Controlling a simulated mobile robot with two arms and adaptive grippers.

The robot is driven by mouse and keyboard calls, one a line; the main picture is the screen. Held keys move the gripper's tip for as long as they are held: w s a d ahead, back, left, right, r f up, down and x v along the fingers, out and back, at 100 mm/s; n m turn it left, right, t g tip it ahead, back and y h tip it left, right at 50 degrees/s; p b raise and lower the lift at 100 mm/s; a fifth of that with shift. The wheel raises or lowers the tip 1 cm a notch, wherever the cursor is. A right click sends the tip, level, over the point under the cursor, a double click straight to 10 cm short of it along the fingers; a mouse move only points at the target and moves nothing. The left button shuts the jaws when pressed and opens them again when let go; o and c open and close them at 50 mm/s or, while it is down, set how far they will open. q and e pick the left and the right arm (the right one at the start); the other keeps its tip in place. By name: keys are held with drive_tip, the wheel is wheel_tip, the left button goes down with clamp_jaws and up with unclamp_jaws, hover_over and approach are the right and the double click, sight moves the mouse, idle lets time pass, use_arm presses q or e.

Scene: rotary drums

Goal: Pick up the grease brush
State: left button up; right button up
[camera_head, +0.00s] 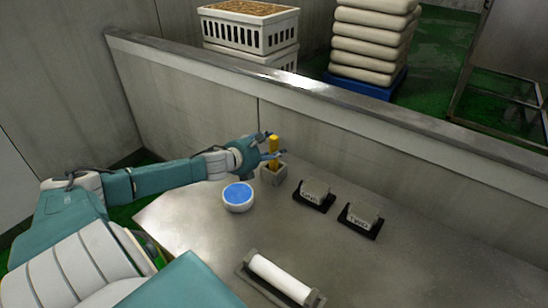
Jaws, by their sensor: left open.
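The grease brush (274,145) shows as a yellow upright handle standing in a small grey square holder (272,175) near the back wall of the metal table. Its lower end is hidden inside the holder. My left gripper (269,146) reaches in from the left at the height of the handle. Its dark fingers are open, one toward the top of the handle and one lower down, close around or beside it. I cannot tell whether they touch it. My right gripper is not in view.
A white bowl with blue contents (238,195) stands just left of the holder. Two labelled grey blocks on black bases (315,191) (361,215) stand to the right. A white roller in a frame (280,279) lies in front. A low wall (330,130) bounds the back.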

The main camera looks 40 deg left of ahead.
use_arm(q)
drive_tip(key=shift+w+f, duration=0.15)
drive_tip(key=shift+w, duration=0.35)
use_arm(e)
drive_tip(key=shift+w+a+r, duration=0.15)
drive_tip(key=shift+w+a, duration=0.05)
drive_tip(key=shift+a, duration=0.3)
use_arm(q)
drive_tip(key=c, duration=1.2)
drive_tip(key=shift+c, duration=0.4)
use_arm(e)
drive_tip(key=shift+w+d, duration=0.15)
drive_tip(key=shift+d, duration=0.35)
